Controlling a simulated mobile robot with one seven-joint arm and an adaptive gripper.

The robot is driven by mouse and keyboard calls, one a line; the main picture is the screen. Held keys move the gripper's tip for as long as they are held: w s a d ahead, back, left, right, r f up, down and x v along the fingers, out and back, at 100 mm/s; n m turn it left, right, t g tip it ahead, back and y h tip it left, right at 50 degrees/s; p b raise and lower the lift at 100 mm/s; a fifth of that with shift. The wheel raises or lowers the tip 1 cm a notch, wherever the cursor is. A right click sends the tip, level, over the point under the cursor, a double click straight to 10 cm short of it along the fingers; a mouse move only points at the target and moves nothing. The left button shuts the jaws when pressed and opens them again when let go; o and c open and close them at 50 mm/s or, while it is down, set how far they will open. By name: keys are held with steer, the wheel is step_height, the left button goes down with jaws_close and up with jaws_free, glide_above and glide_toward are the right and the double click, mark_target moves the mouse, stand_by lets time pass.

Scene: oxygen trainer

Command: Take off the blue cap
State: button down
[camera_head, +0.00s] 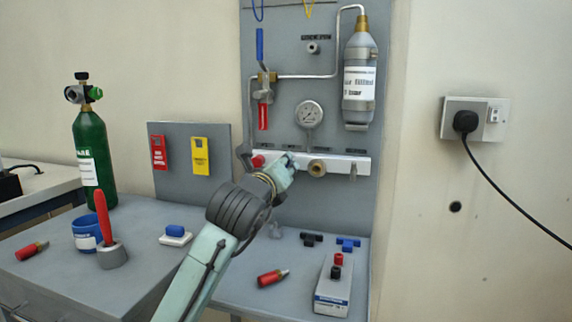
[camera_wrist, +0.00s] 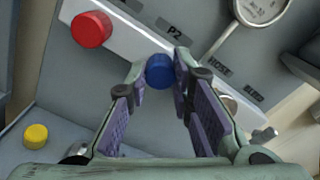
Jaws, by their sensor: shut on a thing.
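The blue cap (camera_wrist: 160,72) sits at the white manifold bar (camera_wrist: 128,33), below the "P2" label in the wrist view. My gripper (camera_wrist: 161,66) has one fingertip on each side of the cap and is shut on it. In the head view my gripper (camera_head: 288,165) is at the middle of the manifold bar (camera_head: 342,164) and covers most of the cap. I cannot tell whether the cap is still seated on its port.
A red cap (camera_head: 257,161) is left of my gripper and a brass fitting (camera_head: 317,168) is close to its right. A gauge (camera_head: 309,114) and grey cylinder (camera_head: 360,83) are above. Loose fittings (camera_head: 348,243), a red-tipped part (camera_head: 272,277) and a grey box (camera_head: 333,287) lie below.

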steer(key=n, duration=0.3)
steer(key=shift+p, duration=0.35)
steer(key=n+p, duration=0.1)
steer(key=n, duration=0.2)
steer(key=shift+n, duration=0.3)
steer(key=n+p, duration=0.1)
steer(key=n, duration=0.2)
